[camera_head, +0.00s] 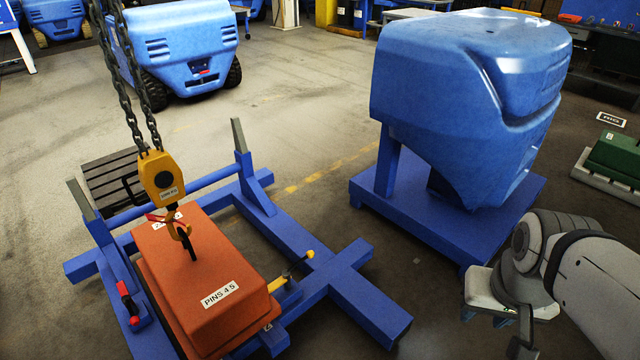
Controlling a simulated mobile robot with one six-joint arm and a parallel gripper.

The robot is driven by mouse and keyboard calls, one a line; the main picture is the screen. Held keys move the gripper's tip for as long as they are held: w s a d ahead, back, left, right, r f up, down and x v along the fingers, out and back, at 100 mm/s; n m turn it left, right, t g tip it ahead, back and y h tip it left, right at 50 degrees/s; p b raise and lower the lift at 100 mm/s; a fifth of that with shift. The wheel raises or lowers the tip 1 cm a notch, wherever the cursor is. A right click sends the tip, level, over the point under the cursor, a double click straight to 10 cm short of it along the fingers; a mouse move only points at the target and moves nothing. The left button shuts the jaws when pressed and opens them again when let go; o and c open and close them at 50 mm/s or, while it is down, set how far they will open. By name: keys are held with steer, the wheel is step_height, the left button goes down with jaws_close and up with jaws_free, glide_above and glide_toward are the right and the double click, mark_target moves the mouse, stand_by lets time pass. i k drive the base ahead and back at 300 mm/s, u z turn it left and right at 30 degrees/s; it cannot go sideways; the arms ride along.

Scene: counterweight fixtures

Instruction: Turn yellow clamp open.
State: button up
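The yellow clamp (293,270) sits at the right side of the orange counterweight block, on the blue fixture frame. Its dark lever rises to the right and ends in a yellow knob (310,254). Its lower part is partly hidden beside the block. The orange block (205,275), labelled "PINS 4.5", rests in the blue frame (345,285). My gripper (498,334) is at the lower right, pointing down, well to the right of the clamp and apart from it. Its fingers are dark and partly cut off by the picture's bottom edge, so its opening is unclear.
A red-handled clamp (127,302) is on the frame's left side. A yellow hoist hook (163,180) hangs on chains at the orange block's top. A large blue machine body (465,90) stands on a blue base behind my arm. Floor shows between frame and gripper.

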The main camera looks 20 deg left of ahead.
mark_target(285, 279)
steer(key=u, duration=0.15)
steer(key=i, duration=1.05)
steer(key=u, duration=0.15)
